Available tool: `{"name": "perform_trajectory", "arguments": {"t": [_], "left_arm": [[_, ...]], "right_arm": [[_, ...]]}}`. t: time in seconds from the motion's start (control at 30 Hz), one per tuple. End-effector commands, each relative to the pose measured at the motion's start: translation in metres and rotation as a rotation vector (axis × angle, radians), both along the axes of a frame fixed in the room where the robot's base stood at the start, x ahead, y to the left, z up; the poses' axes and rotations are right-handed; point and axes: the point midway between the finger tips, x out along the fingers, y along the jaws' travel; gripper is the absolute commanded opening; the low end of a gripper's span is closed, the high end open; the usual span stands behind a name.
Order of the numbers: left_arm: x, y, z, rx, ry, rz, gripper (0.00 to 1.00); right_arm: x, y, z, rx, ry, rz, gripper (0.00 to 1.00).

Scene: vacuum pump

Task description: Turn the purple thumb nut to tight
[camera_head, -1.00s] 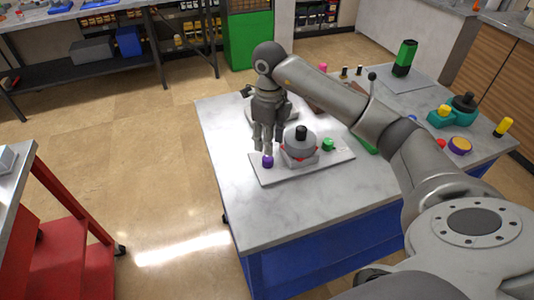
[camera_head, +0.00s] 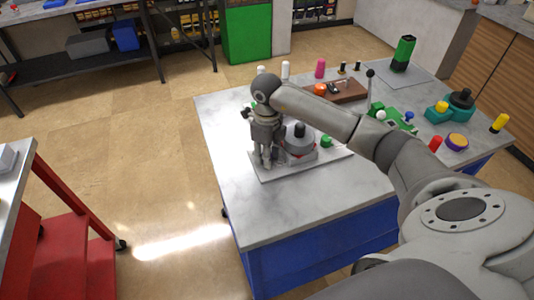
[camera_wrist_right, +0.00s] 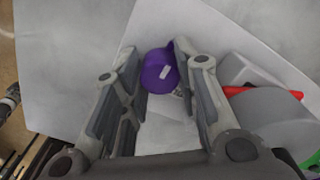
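The purple thumb nut (camera_wrist_right: 158,72) shows in the right wrist view, upper centre, between the two fingers of my right gripper (camera_wrist_right: 157,55). The right finger is very close to the nut's side; I cannot tell whether it touches. The fingers stand apart. In the head view my right gripper (camera_head: 267,164) points down at the left part of the pale base plate (camera_head: 319,166) and hides the nut. The grey pump body (camera_head: 299,141) with a black top stands just right of the gripper. My left gripper is not in view.
A green knob (camera_head: 326,141) sits right of the pump. Behind are a brown block (camera_head: 350,91), a pink cylinder (camera_head: 320,68) and white cylinders. Teal, yellow and purple parts stand at the table's right. The front of the tabletop (camera_head: 300,210) is clear.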

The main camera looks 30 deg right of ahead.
Motion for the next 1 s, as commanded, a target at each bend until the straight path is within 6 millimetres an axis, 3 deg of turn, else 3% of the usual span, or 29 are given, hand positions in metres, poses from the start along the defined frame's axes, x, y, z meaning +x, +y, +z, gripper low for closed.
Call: {"name": "perform_trajectory", "arguments": {"t": [0.67, 1.0], "left_arm": [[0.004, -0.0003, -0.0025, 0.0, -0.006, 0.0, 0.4], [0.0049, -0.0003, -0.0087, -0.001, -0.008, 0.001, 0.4]], "right_arm": [[0.0004, -0.0004, 0.001, 0.0, -0.001, -0.09, 0.05], [0.0003, -0.0005, 0.0004, 0.0, -0.001, -0.332, 0.05]]}}
